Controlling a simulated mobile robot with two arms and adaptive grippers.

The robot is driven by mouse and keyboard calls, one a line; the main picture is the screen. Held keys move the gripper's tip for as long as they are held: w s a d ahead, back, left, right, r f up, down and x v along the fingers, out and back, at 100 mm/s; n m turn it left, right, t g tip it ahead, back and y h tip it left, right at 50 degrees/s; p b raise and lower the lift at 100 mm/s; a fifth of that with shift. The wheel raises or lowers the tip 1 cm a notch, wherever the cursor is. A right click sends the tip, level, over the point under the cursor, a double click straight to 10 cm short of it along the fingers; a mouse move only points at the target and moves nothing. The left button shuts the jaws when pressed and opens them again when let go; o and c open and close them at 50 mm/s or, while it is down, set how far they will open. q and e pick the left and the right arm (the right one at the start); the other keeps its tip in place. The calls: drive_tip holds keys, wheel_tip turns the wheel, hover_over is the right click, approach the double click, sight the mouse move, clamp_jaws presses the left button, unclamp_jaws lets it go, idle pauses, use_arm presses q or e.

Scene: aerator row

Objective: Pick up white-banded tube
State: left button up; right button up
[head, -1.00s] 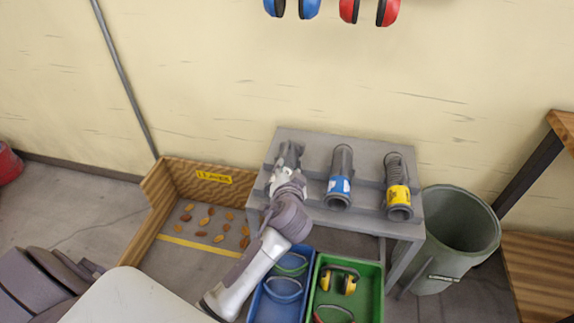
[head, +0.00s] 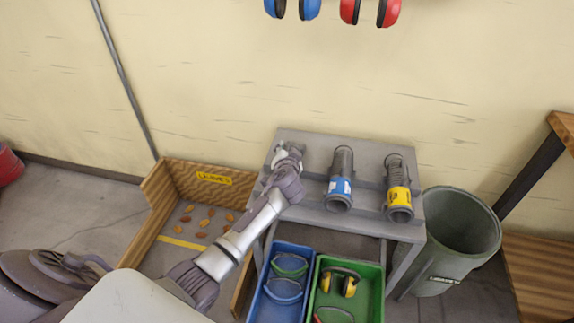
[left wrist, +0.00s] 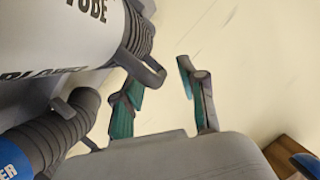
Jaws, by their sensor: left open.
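The white-banded tube (left wrist: 60,40) fills the upper left of the left wrist view, with dark lettering on its band and a grey ribbed end with a loop. In the head view it is mostly hidden behind my left gripper (head: 289,150), over the left part of the grey rack. My left gripper (left wrist: 162,92) is open, its teal-padded fingers apart, with nothing between the tips. Its left finger is close beside the tube's loop; I cannot tell whether they touch. My right gripper is not in view.
A blue-banded tube (head: 340,180) and a yellow-banded tube (head: 398,188) lie on the grey rack (head: 415,232). Below are a blue bin (head: 258,305) and a green bin (head: 376,300). A grey-green barrel (head: 450,240) stands at right, a wooden tray (head: 160,205) at left.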

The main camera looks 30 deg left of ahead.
use_arm(q)
drive_tip(key=shift+c, duration=0.3)
clamp_jaws()
drive_tip(key=shift+w+r, duration=0.1)
drive_tip(key=shift+r, duration=0.05)
